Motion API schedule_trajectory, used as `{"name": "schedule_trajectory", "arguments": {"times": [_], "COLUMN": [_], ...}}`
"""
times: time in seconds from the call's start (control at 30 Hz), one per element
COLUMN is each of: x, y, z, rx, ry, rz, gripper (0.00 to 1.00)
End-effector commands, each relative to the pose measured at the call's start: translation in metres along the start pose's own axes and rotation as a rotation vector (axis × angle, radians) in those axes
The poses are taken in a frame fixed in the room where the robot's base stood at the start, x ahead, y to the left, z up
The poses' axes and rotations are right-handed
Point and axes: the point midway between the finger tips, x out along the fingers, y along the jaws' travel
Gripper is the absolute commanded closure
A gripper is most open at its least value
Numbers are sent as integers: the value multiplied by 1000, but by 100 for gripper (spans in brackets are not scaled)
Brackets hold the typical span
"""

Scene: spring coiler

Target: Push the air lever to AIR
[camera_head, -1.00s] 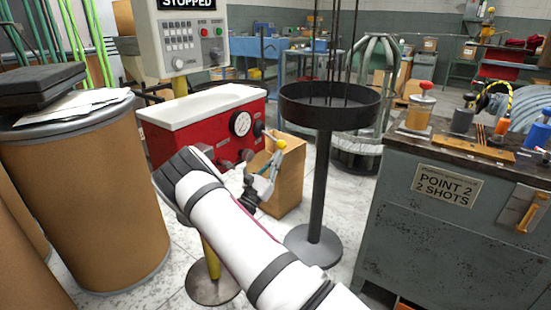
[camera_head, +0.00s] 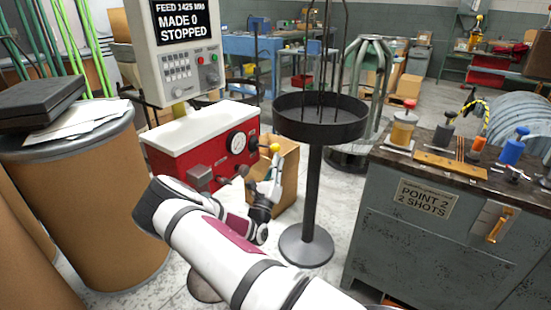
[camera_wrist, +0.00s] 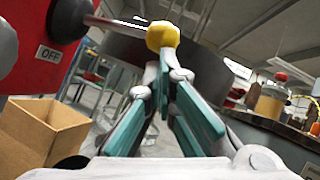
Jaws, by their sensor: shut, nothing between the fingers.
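The air lever ends in a yellow ball knob (camera_head: 275,147) at the right side of the red box (camera_head: 205,153). In the wrist view the yellow knob (camera_wrist: 162,35) is at top centre, on a metal rod that runs left to the red box. An OFF label (camera_wrist: 49,53) shows on the red face beside the lever's pivot. My gripper (camera_head: 273,163) points upward just below the knob. In the wrist view my gripper's teal fingers (camera_wrist: 163,75) meet at their tips, with nothing between them. I cannot tell whether the tips touch the knob.
A black round tray on a stand (camera_head: 320,118) is close to the right of the lever. A cardboard box (camera_head: 288,180) is behind my gripper. A grey bench (camera_head: 450,225) stands at right, and a brown drum (camera_head: 85,210) at left. A control panel (camera_head: 180,50) reads STOPPED.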

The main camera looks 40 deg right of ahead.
Motion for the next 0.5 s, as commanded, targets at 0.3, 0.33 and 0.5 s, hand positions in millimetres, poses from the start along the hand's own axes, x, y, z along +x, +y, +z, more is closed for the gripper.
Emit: {"name": "schedule_trajectory", "arguments": {"times": [0.3,0.33,0.5], "x": [8,8,8], "y": [-10,-10,-10], "z": [12,12,13], "rx": [-110,-115,-136], "ry": [0,0,0], "rz": [73,77,91], "gripper": [100,100,100]}}
